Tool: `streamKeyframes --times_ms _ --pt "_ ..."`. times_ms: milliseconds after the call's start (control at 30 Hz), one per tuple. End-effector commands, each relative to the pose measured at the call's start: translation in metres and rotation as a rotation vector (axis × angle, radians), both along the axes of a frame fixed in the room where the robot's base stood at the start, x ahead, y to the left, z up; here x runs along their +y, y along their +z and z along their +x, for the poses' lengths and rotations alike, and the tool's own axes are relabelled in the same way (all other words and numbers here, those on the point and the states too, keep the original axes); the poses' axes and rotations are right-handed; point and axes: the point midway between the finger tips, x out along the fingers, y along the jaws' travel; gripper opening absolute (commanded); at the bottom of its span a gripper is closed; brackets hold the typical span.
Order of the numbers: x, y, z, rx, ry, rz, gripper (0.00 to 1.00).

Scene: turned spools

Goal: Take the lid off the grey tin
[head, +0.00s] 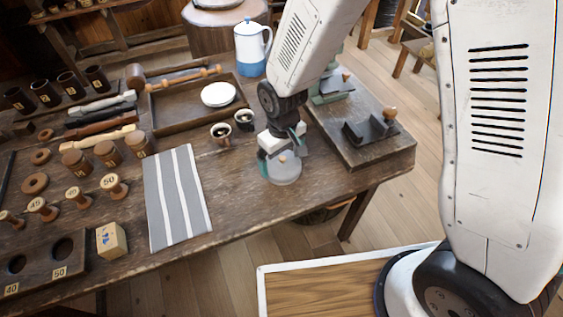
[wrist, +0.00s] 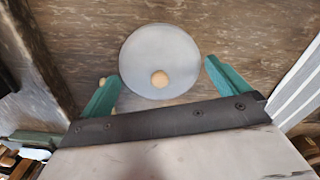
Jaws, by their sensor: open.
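The grey tin (head: 284,176) stands on the workbench near its front right part, below my gripper. Its round grey lid (wrist: 160,50) fills the middle of the wrist view and is on the tin. A small wooden knob (wrist: 160,78) sits at the lid's centre. My gripper (wrist: 161,72) is open and points down over the tin. Its two green fingers lie to the left and right of the lid in the wrist view, and nothing is held between them. In the head view my gripper (head: 282,155) hides part of the tin's top.
Two small dark-filled cups (head: 221,132) stand left of the tin, behind a grey striped cloth (head: 178,195). A wooden tray (head: 165,120) with a white bowl (head: 218,94) and a blue-white jug (head: 252,50) are farther back. A plane-like tool (head: 370,130) lies right. Bare bench is in front.

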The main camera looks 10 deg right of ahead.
Motion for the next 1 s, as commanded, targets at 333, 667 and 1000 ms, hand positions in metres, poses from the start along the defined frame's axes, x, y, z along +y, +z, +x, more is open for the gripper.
streamKeyframes --times_ms 333,667,1000 --pt "-0.0002 -0.0004 0.0001 0.0 0.0 0.0 0.64" --pt "-0.0004 -0.0014 -0.0007 0.002 0.0 -0.001 0.52" --pt "-0.0013 0.0079 -0.0008 0.002 -0.001 -0.002 0.17"
